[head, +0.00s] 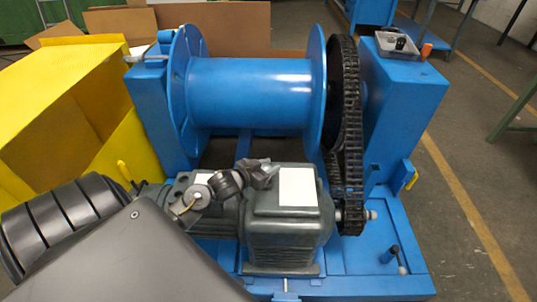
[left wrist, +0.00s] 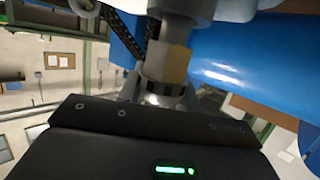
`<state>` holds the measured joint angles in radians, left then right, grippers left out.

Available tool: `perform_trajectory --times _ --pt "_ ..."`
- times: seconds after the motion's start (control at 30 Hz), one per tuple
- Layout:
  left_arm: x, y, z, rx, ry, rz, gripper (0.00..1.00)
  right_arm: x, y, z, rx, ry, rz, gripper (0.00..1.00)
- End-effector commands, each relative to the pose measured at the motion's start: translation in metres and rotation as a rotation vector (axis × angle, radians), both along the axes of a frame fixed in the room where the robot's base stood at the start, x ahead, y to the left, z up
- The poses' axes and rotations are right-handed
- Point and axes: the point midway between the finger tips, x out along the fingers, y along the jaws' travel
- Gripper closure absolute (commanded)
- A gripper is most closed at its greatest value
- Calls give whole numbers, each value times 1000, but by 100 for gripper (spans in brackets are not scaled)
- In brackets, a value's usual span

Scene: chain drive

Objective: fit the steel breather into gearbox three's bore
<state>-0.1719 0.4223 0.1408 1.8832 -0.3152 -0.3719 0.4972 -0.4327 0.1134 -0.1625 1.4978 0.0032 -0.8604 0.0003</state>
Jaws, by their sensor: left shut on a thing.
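In the left wrist view my left gripper (left wrist: 163,97) is shut on the lower end of a fitting, which I take to be the steel breather (left wrist: 160,88). A brass-coloured hex band (left wrist: 175,65) and a grey cylinder show beyond the fingers; I cannot tell whether these belong to the held piece. In the head view my left arm comes in from the lower left beside the dark grey motor and gearbox unit (head: 285,222). The fingertips are hard to make out there. No gearbox number is readable and the bore is hidden. My right gripper is not in view.
A blue winch drum (head: 250,92) stands behind the motor. A black chain (head: 348,130) runs down its right side. A yellow bin (head: 68,90) is at left. A grey tray (head: 397,46) sits on the blue housing. Open floor lies at right.

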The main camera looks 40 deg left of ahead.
Motion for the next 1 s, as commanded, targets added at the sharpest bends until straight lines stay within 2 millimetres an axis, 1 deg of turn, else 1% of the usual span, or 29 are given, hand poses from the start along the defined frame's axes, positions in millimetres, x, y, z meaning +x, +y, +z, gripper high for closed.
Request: perform_trajectory --times 0.7,0.73,0.9,1.0 --pt "0 0 -18 -1 0 1 91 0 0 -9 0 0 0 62" --pt "0 0 -18 -1 0 1 64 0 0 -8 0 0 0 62" --pt "0 0 -17 -1 0 1 41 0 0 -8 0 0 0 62" --pt "0 0 -18 -1 0 1 41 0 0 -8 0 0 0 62"
